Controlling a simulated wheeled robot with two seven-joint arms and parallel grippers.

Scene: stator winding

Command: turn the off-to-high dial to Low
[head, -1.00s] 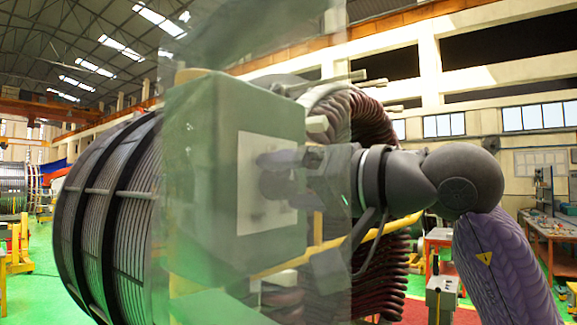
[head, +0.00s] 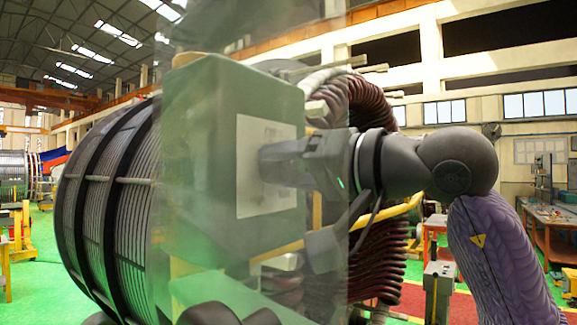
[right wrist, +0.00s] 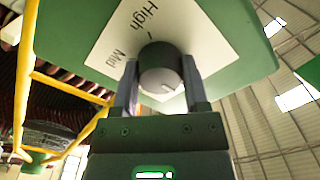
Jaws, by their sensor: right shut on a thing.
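My left gripper is not in view.
A see-through panel or sheet overlaps the box and the right gripper in the head view. A large black-ringed stator (head: 110,210) is behind the box at left. Red-brown coils (head: 375,105) and a yellow rail (head: 385,222) are near the right arm.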

